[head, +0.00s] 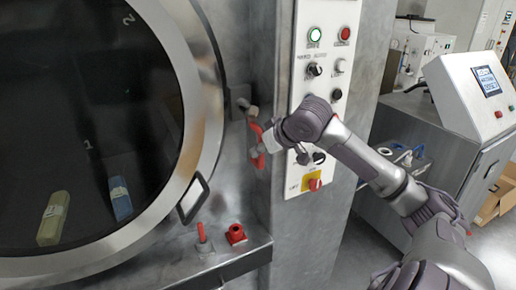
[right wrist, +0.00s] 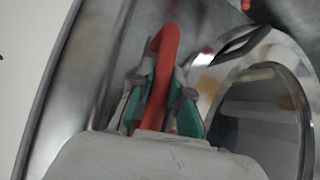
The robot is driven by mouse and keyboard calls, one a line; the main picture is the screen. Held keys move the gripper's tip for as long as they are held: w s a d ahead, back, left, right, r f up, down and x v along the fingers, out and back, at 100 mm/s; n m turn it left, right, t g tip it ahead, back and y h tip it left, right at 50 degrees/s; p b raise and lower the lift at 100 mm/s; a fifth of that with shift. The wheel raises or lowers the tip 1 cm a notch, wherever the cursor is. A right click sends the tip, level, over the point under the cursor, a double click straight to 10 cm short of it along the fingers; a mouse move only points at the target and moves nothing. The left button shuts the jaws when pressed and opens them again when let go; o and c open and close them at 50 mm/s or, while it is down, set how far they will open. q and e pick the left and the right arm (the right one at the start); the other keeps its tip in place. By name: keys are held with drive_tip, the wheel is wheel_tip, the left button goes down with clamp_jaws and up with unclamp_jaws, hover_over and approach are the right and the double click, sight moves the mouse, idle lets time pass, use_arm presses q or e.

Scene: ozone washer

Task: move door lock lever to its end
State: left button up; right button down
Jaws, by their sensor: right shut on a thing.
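The door lock lever is a red curved bar. In the head view, part of this lever (head: 257,160) shows on the metal wall to the right of the round door, and my right gripper (head: 264,138) covers its middle. In the right wrist view, the red lever (right wrist: 165,50) rises between the two teal-padded fingers of my right gripper (right wrist: 162,105), which are closed around it. Its lower part is hidden by the gripper body. My left gripper is in neither view.
The large round door (head: 205,120) with dark glass stands at the left, with a black-framed handle (head: 193,198) on its rim. Red fittings (head: 235,234) stand on the ledge below. A white control panel (head: 325,50) is close behind my right arm. A grey cabinet (head: 465,150) stands at the right.

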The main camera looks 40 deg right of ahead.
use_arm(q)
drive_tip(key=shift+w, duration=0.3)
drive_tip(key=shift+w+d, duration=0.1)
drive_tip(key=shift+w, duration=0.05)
use_arm(e)
drive_tip(key=c, duration=1.1)
unclamp_jaws()
drive_tip(key=shift+d, duration=0.1)
drive_tip(key=shift+s+r, duration=0.1)
drive_tip(key=v, duration=1.1)
drive_tip(key=shift+s+r, duration=0.25)
drive_tip(key=shift+s, duration=0.05)
